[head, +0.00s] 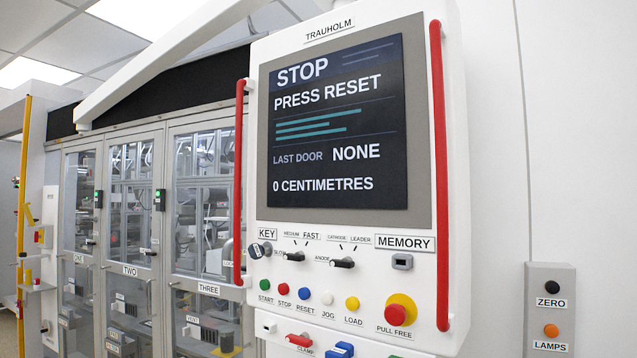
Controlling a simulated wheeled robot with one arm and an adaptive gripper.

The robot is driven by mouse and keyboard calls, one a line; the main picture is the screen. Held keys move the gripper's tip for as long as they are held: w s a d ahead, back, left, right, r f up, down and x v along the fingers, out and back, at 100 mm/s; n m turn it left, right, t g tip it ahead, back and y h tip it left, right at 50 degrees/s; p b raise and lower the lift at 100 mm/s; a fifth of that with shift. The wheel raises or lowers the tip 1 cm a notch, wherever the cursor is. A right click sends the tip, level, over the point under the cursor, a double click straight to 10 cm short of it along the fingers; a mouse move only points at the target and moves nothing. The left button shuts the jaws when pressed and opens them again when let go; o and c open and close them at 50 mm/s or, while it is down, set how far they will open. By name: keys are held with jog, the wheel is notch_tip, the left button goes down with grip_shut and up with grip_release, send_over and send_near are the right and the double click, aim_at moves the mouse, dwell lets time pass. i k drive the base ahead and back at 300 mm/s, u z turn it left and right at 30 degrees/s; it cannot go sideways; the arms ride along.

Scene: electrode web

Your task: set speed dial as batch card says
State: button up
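The speed dial (294,257) is a small black knob on the white control panel (350,262), below the screen in the head view. Labels around it read MEDIUM and FAST above, with a partly covered one at its left that seems to read SLOW. The knob lies roughly level, but I cannot tell which label it points to. A similar black knob (342,263) to its right has the labels ANODE, CATHODE and LEADER. No batch card can be made out. My gripper is not in view.
The screen (338,130) reads STOP, PRESS RESET, LAST DOOR NONE, 0 CENTIMETRES. Red handles (439,175) flank the panel. A key switch (260,250), coloured buttons (305,297) and a red-yellow PULL FREE knob (400,310) surround the dial. Glass doors (205,210) stand left.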

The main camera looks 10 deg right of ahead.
aim_at(297, 257)
jog(key=z, duration=0.05)
jog(key=k, duration=0.5)
jog(key=u, duration=0.75)
jog(key=i, duration=0.9)
jog(key=u, duration=0.45)
